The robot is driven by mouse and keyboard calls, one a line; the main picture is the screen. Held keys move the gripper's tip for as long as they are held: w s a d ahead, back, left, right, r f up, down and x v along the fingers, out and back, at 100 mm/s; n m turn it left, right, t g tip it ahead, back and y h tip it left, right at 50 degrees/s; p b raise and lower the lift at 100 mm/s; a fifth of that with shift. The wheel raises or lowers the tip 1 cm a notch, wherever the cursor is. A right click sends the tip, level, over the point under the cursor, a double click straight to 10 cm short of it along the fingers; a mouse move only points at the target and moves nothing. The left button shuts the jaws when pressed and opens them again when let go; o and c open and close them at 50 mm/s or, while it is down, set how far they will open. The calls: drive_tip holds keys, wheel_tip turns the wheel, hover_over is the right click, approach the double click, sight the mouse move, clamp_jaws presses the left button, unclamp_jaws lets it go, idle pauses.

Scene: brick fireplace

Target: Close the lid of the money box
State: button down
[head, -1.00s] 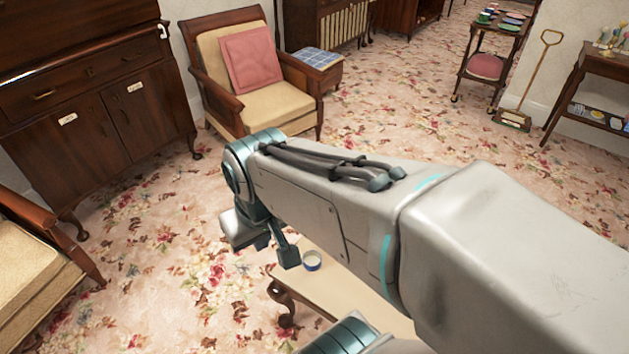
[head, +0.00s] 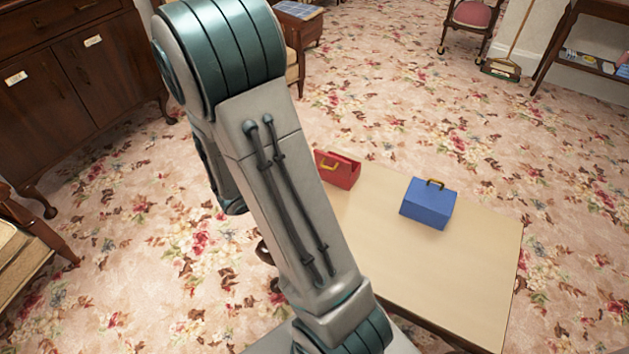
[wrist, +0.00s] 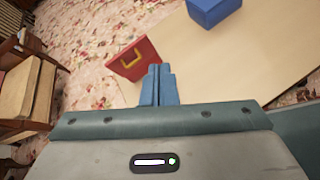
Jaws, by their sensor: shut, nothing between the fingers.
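A red box (head: 338,168) with a gold handle stands at the table's far left edge, partly hidden by my arm. A dark gap along its top suggests its lid is raised, but I cannot tell how far. In the wrist view, the red box (wrist: 133,60) shows a red face with a yellow handle, tilted. A blue box (head: 428,204) with a gold handle on top looks closed, to its right; it also shows in the wrist view (wrist: 212,10). My gripper (wrist: 158,70) is shut and empty, its fingertips just right of the red box in the picture. My arm hides it in the head view.
The pale table (head: 450,265) has clear room around and in front of the blue box. A dark cabinet (head: 70,75) stands at the left, with a chair (head: 25,250) below it. Open floral carpet lies behind the table.

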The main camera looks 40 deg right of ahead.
drive_tip(key=w+f+n+t+b, duration=0.2)
drive_tip(key=f+n, duration=0.1)
drive_tip(key=f, duration=0.2)
drive_tip(key=w+f+n+t+b, duration=0.1)
drive_tip(key=w+f+n, duration=0.25)
drive_tip(key=f, duration=0.25)
drive_tip(key=b, duration=0.2)
approach(330, 169)
drive_tip(key=w+d+f, duration=0.2)
drive_tip(key=d+f, duration=0.2)
drive_tip(key=f, duration=0.1)
drive_tip(key=shift+w+d+r+t, duration=0.3)
drive_tip(key=shift+w+d+r, duration=0.1)
drive_tip(key=shift+w, duration=0.05)
drive_tip(key=shift+r+p, duration=0.15)
drive_tip(key=shift+p, duration=0.25)
